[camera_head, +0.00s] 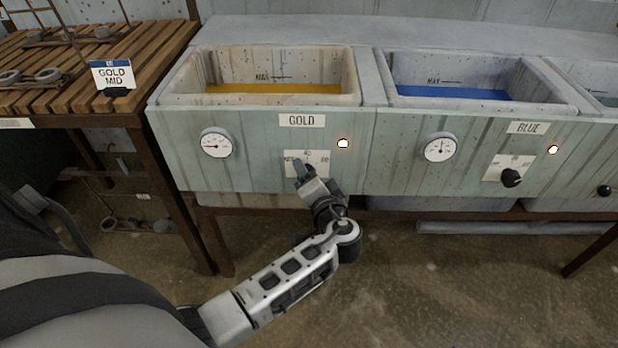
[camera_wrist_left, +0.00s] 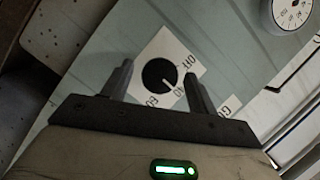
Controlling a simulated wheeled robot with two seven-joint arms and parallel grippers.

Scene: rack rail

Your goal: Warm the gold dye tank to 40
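The gold dye tank (camera_head: 352,100) holds yellow-gold liquid and bears a GOLD label (camera_head: 301,120). Its dial gauge (camera_head: 216,143) has a red needle pointing left, and its small lamp (camera_head: 343,142) glows. The tank's black knob (camera_wrist_left: 159,74) sits on a white scale plate (camera_wrist_left: 190,62), which also shows in the head view (camera_head: 318,158). The knob's pale mark points to the lower right, near the 40. My left gripper (camera_wrist_left: 157,84) is open, with one finger on each side of the knob; contact is unclear. My right gripper is not visible.
A blue tank (camera_head: 375,98) with its own gauge (camera_head: 440,147) and black knob (camera_head: 511,177) stands to the right. A slatted wooden table (camera_head: 160,45) at left holds metal parts and a GOLD MID sign (camera_head: 113,76). Floor below the tanks is mostly open.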

